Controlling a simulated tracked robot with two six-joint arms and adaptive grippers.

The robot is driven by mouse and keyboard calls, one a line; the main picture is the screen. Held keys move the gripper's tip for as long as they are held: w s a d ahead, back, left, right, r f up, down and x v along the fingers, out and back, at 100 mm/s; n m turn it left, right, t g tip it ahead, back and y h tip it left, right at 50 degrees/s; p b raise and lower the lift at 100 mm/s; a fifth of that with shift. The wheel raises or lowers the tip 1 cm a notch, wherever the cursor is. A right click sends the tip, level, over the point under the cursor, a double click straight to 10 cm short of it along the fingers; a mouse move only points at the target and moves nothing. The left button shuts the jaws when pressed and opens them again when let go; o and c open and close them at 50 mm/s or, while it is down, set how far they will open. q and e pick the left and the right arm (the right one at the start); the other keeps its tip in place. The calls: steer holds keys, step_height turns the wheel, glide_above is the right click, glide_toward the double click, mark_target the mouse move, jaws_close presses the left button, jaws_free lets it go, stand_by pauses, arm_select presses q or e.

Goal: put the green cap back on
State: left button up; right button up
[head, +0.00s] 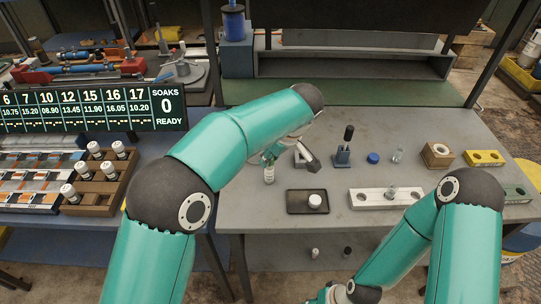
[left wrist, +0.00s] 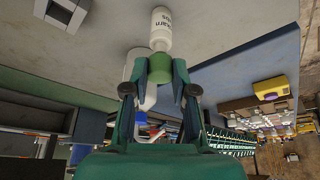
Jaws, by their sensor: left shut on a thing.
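A small white bottle (head: 269,174) with dark print stands upright on the grey table, left of a black tray. It also shows large in the left wrist view (left wrist: 161,30), its neck toward my fingers. In the head view my left arm partly hides this spot. My right arm reaches down to the bottom edge, and its gripper is out of frame.
The black tray (head: 293,208) holds a white round jar (head: 315,201). Further right are a blue stand with a black-topped item (head: 343,155), a blue cap (head: 373,158), a white rack (head: 370,202) and a yellow block (head: 484,158). Wooden vial racks (head: 97,200) stand at the left.

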arm_select(q)
steer(key=shift+f, duration=0.25)
stand_by(0.3)
steer(key=shift+f+b, duration=0.85)
steer(key=shift+b, duration=0.1)
steer(key=o, duration=0.8)
steer(key=shift+r, duration=0.1)
steer(key=shift+c, duration=0.2)
steer(key=shift+r, duration=0.15)
steer(key=shift+r+p, duration=1.95)
steer(key=shift+r, duration=0.45)
